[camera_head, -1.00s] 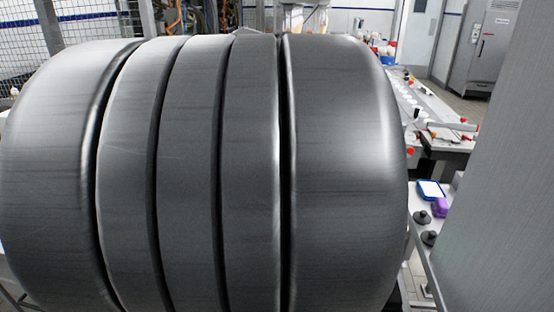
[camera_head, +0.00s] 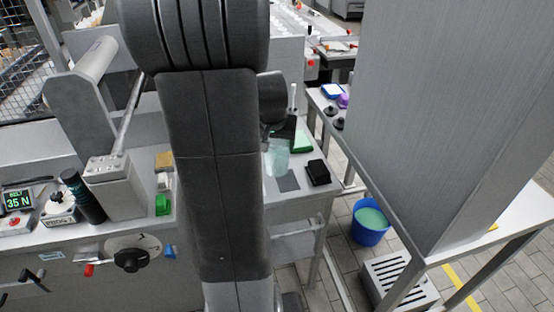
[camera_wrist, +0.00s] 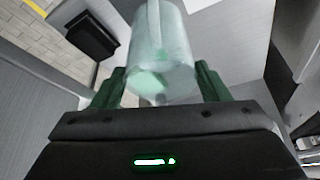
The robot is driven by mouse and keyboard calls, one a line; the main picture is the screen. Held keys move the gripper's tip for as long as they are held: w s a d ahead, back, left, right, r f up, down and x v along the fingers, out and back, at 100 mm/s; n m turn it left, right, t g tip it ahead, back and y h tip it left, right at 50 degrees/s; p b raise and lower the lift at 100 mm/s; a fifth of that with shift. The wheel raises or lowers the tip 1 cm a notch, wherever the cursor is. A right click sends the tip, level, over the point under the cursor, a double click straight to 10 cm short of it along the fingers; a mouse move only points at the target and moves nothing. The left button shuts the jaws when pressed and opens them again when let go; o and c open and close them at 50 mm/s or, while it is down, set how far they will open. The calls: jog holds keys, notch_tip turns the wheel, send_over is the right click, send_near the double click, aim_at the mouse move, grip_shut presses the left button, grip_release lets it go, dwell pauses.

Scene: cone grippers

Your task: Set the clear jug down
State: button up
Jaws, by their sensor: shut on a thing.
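The clear jug (camera_head: 277,160) is a pale greenish see-through vessel just right of my dark arm in the head view. It also shows in the wrist view (camera_wrist: 160,50), between the two green fingers of my gripper (camera_wrist: 160,88). My gripper is shut on the jug. In the head view the arm hides much of the gripper. The jug is over or at the right end of the grey worktop (camera_head: 318,204), close to a dark grey flat patch (camera_head: 288,183). I cannot tell whether its base touches the surface.
A black block (camera_head: 318,172) lies right of the jug, near the worktop edge. A green item (camera_head: 302,140) is behind it. A blue bucket (camera_head: 370,222) stands on the floor to the right. A tall grey panel (camera_head: 440,110) blocks the right side. Levers and dials crowd the left.

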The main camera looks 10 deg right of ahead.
aim_at(276, 155)
jog(key=shift+f, duration=2.25)
jog(key=shift+f, duration=0.1)
jog(key=o, duration=1.7)
jog(key=shift+c, duration=0.2)
jog(key=shift+s+r, duration=0.1)
jog(key=shift+r, duration=0.45)
jog(key=v, duration=1.1)
jog(key=shift+s+a+p, duration=0.1)
jog(key=shift+s+p, duration=0.05)
jog(key=shift+p, duration=0.15)
